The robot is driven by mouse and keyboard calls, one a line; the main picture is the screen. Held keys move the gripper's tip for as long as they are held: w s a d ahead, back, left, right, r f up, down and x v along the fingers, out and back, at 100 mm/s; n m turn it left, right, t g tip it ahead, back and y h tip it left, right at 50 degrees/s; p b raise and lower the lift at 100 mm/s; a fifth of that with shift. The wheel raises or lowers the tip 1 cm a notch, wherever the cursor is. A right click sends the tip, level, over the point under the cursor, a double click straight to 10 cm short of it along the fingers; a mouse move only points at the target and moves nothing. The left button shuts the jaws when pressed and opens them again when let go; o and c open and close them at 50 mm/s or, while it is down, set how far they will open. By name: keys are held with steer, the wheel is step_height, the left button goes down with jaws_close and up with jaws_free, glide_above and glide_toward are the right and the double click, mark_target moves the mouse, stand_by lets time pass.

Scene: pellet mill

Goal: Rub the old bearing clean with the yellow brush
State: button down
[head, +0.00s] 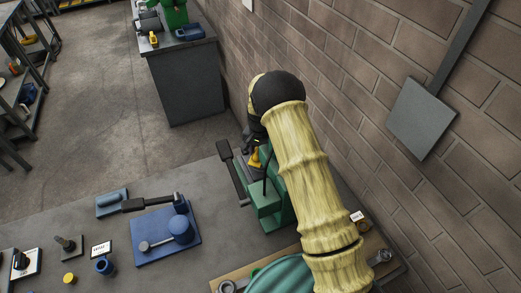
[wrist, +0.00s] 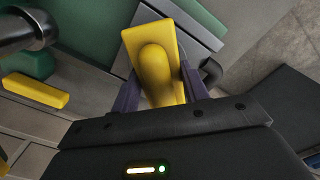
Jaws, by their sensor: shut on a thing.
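My gripper (wrist: 152,92) is shut on the yellow brush (wrist: 152,65), whose handle stands between the two dark fingers in the wrist view. In the head view a bit of yellow, likely the brush (head: 255,158), shows beside the green vise (head: 266,198), below my dark wrist. My arm hides much of this spot. I cannot make out the old bearing for certain. A ring-shaped metal part (head: 383,256) lies on the wooden board at the right, and another (head: 228,287) at its left end. I cannot tell whether the brush touches anything.
Several small items stand at the bench's left. A yellow bar (wrist: 35,91) lies beside a dark metal cylinder (wrist: 25,30). The brick wall (head: 330,60) is close on the right.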

steer(key=shift+w+d+b, duration=0.2)
steer(key=shift+w+d, duration=0.1)
steer(key=shift+w, duration=0.35)
steer(key=shift+w+d+b, duration=0.2)
steer(key=shift+w+d, duration=0.05)
steer(key=shift+w, duration=0.35)
steer(key=shift+w+d+b, duration=0.2)
steer(key=shift+w+d, duration=0.1)
steer(key=shift+w, duration=0.35)
steer(key=shift+r+p, duration=1.85)
steer(key=shift+r, duration=1.65)
